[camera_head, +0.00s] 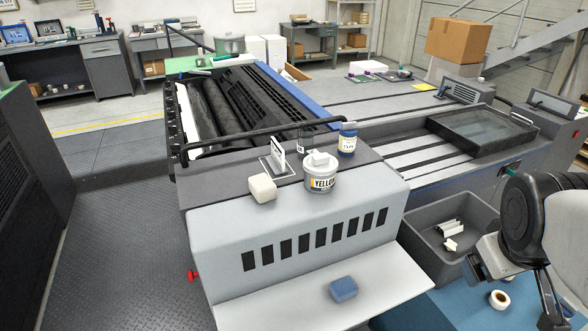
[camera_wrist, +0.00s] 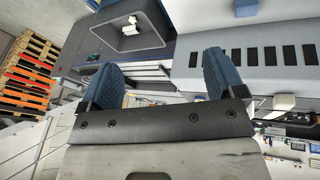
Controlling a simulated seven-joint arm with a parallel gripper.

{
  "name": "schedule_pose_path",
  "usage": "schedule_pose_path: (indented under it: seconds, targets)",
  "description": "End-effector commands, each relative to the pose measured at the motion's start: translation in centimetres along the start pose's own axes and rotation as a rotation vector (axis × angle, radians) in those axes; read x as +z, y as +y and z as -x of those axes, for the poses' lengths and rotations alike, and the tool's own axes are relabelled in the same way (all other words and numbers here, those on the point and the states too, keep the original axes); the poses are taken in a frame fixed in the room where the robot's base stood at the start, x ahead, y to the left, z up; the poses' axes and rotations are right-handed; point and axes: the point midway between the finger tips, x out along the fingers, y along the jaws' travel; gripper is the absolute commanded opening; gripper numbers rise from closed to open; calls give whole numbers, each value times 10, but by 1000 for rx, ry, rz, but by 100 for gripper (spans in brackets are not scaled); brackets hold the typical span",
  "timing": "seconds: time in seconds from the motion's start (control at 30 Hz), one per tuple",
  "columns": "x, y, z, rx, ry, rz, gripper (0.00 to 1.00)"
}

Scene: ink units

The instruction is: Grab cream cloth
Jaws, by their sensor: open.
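The cream cloth (camera_head: 262,188) is a small pale block on the front left edge of the machine's top, left of a yellow-labelled tin (camera_head: 321,180). My gripper (camera_head: 474,269) is far to the right in the head view, near the dark grey bin, well apart from the cloth. In the wrist view my gripper (camera_wrist: 160,76) is open, with two blue fingers wide apart and nothing between them. A pale object (camera_wrist: 283,102) shows right of the fingers there; I cannot tell whether it is the cloth.
A white piece (camera_head: 319,158) lies on the tin. A blue-labelled bottle (camera_head: 347,139) and an upright card holder (camera_head: 277,158) stand close by. A blue cloth (camera_head: 343,289) lies on the lower shelf. The grey bin (camera_head: 420,222) holds white pieces. A dark rail (camera_head: 240,137) runs behind.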

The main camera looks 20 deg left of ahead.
Motion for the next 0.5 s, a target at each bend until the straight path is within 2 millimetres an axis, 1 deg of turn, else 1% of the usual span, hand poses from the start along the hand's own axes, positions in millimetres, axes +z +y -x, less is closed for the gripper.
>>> schedule_pose_path:
  seconds: [0.03,0.1,0.27,0.37,0.5]
  targets:
    - [-14,-1,-4,18,27,103,88]
    - [-36,-2,-9,50,67,262,88]
    - [-85,-12,-21,133,156,626,88]
    - [-116,-24,-28,192,210,855,88]
    - [-159,-47,-38,287,287,1171,88]
